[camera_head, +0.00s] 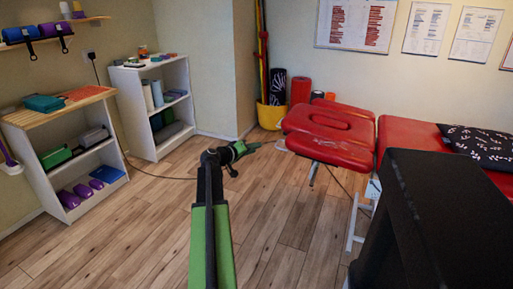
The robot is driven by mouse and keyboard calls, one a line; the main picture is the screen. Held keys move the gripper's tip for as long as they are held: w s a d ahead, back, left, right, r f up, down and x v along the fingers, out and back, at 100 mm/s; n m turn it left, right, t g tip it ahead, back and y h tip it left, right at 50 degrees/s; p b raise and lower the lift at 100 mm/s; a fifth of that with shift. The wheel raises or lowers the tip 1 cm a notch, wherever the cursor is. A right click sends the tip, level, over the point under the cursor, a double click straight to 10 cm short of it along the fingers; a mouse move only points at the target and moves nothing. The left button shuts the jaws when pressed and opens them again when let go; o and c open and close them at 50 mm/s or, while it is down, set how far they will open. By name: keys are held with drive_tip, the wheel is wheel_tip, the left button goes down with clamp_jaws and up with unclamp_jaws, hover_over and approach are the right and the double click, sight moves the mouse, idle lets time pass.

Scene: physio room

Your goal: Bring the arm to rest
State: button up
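My arm reaches forward from the bottom of the view, over the wooden floor, with green and black links. My gripper (251,147) is at its far end, turned to the right and small in the picture. I cannot make out whether its fingers are apart or together. No object is visible in it. It appears in front of the yellow bin and left of the red treatment table's headrest, apart from both as far as I can see.
A red treatment table (404,135) with a headrest (330,135) and a patterned pillow (478,146) stands at right. A yellow bin (270,116) holds rolls. Two white shelves (163,142) (38,172) line the left wall. The wooden floor (140,230) is clear at left.

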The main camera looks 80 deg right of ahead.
idle(0.3)
